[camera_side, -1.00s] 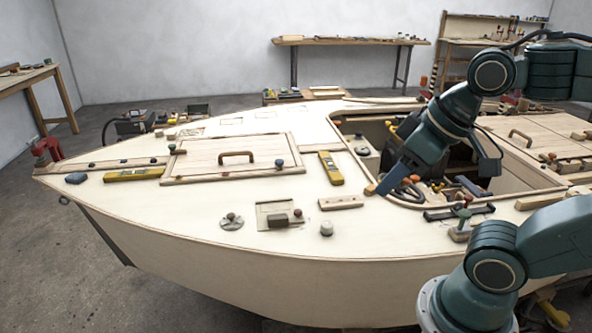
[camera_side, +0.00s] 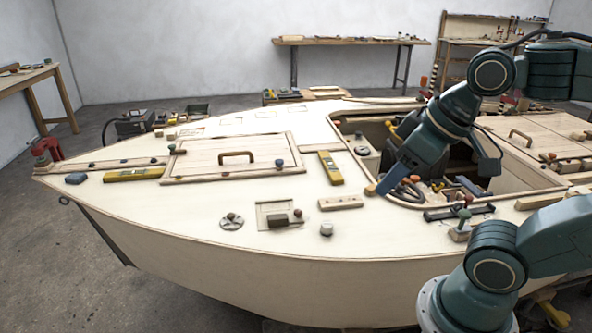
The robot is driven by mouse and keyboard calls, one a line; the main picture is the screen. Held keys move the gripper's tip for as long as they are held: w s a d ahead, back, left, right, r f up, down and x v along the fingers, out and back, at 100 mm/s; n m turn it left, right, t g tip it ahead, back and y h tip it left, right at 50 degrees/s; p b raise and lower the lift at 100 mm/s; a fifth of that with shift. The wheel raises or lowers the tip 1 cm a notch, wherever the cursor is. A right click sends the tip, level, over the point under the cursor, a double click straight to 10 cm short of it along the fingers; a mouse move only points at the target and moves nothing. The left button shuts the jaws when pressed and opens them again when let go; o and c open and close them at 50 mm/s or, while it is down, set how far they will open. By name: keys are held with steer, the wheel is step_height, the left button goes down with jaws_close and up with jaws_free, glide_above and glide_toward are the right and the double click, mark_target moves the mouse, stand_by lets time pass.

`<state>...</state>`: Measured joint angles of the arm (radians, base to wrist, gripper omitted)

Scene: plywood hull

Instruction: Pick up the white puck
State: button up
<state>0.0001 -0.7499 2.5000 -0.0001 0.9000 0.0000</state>
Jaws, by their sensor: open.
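The white puck (camera_side: 326,229) is a small, pale, short cylinder with a greyish top. It stands on the cream plywood deck (camera_side: 200,205), near the hull's front edge. My gripper (camera_side: 384,183) is at the lower end of my dark teal arm, by the left rim of the cockpit opening. It is up and to the right of the puck in the picture and clearly apart from it. My gripper is open; its fingers are small and partly lost against the clutter behind. Nothing shows held in it.
A latch plate (camera_side: 279,215) and a round fitting (camera_side: 231,222) lie left of the puck. A wood strip (camera_side: 341,202) lies just behind it, and a yellow level (camera_side: 331,168) farther back. A dark clamp (camera_side: 459,212) is to the right. Deck around the puck is bare.

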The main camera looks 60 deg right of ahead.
steer(key=o, duration=0.3)
stand_by(0.4)
steer(key=m+g, duration=0.6)
steer(key=m, duration=1.2)
glide_above(326, 223)
step_height(326, 223, down, 17)
steer(key=shift+f, duration=0.15)
steer(key=shift+f, duration=4.3)
